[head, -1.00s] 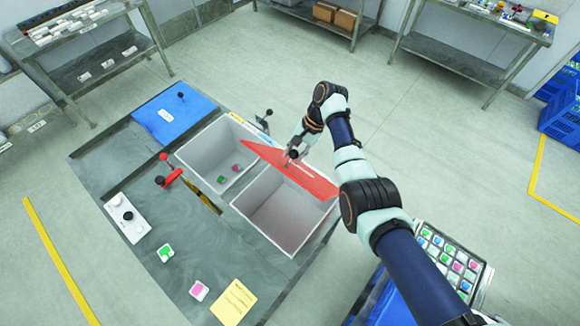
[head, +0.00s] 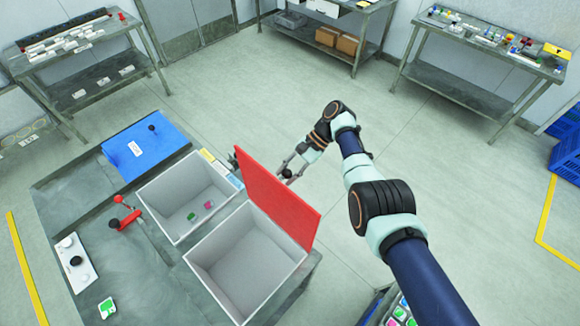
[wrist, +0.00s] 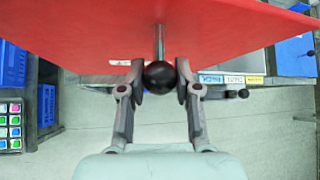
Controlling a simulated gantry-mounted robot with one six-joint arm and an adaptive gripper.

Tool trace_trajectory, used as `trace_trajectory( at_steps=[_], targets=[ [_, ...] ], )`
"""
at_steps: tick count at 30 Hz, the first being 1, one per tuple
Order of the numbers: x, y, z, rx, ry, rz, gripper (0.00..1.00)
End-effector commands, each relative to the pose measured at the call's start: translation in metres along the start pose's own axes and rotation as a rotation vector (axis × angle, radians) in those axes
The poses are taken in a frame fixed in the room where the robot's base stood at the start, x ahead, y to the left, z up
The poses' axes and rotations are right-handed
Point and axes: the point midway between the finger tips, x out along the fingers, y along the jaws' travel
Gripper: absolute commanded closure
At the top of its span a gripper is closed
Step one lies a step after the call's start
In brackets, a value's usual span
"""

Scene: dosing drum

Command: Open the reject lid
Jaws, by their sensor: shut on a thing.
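The red reject lid (head: 277,197) stands raised and steeply tilted at the back edge of the right-hand grey bin (head: 245,265), whose inside is open to view. The lid's red face (wrist: 90,30) fills the top of the wrist view. A black ball knob (wrist: 160,77) on a thin metal stem sticks out from that face. My gripper (head: 287,174) is behind the lid, on the side away from the bin. In the wrist view, its two fingers (wrist: 159,90) are shut on the knob, one on each side.
An open grey bin (head: 188,200) beside it holds a few small pink and green pieces. A blue lid (head: 148,147) with a black knob lies farther left. A red-handled lever (head: 125,215) and a white panel with knobs (head: 73,262) are on the bench. The floor behind my gripper is clear.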

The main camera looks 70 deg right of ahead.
Motion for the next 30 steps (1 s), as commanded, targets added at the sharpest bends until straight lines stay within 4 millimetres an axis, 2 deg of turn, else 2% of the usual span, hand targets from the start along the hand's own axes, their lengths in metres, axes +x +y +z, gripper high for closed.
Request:
trace_trajectory(
  at_steps=[12,13,17,18,30],
  targets=[
    [0.0051,0.0019,-0.0002,0.003,-0.01,0.0,1.0],
    [0.0053,0.0019,-0.0001,0.003,-0.01,0.0,0.66],
    [0.0048,0.0018,0.0,0.003,-0.01,0.0,0.44],
    [0.0044,0.0017,0.0001,0.003,-0.01,0.0,0.42],
    [0.0028,0.0011,0.0006,0.001,-0.009,-0.001,0.42]
  ],
)
